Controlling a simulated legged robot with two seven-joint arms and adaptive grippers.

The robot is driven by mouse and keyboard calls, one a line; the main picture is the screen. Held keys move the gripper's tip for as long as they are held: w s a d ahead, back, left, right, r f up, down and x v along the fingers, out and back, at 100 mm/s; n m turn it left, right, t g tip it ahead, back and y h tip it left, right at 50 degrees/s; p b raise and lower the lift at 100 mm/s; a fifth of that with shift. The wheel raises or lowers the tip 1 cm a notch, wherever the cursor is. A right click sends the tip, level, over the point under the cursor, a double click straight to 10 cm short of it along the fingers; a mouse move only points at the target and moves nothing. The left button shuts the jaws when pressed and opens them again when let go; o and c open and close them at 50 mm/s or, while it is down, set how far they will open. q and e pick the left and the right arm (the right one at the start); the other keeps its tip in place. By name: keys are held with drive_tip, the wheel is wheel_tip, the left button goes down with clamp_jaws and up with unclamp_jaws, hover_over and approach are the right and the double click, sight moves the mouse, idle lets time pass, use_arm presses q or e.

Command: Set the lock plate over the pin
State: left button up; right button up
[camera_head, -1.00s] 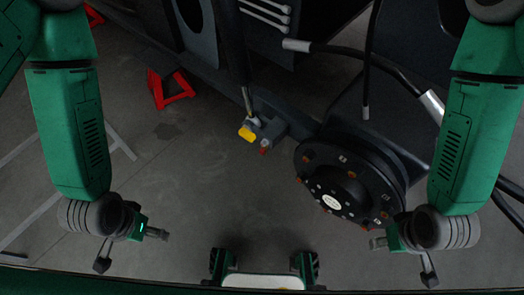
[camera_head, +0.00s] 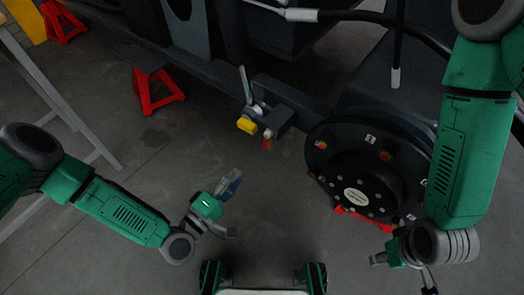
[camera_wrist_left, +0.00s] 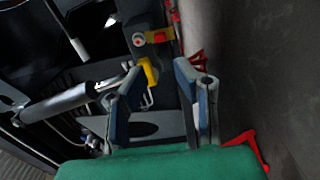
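A small yellow piece (camera_head: 247,125), which looks like the lock plate, sits at a grey bracket (camera_head: 274,112) on the chassis. A thin metal rod (camera_head: 245,86) rises beside it, and a small red-orange piece (camera_head: 267,143) hangs at the bracket's end. I cannot tell which part is the pin. My left gripper (camera_head: 231,183) is empty, below and a little left of the yellow piece and apart from it. In the left wrist view, its blue-grey fingers (camera_wrist_left: 158,88) are open, with the yellow piece (camera_wrist_left: 149,72) showing beyond and between them. My right gripper (camera_head: 379,258) is at the lower right, below the hub.
A large black round hub (camera_head: 362,178) stands right of the bracket. The dark chassis beam (camera_head: 205,70) runs behind it. Red stands (camera_head: 155,92) are on the floor at the left, near a pale metal frame (camera_head: 60,105). The floor below the bracket is clear.

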sight(263, 147)
use_arm(q)
drive_tip(key=b+x, duration=0.3)
drive_tip(key=x, duration=0.8)
drive_tip(key=shift+w+f, duration=0.15)
drive_tip(key=shift+w, duration=0.15)
drive_tip(key=shift+w+d, duration=0.25)
drive_tip(key=shift+d, duration=0.05)
drive_tip(key=shift+a, duration=0.15)
drive_tip(key=shift+a, duration=0.1)
clamp_jaws()
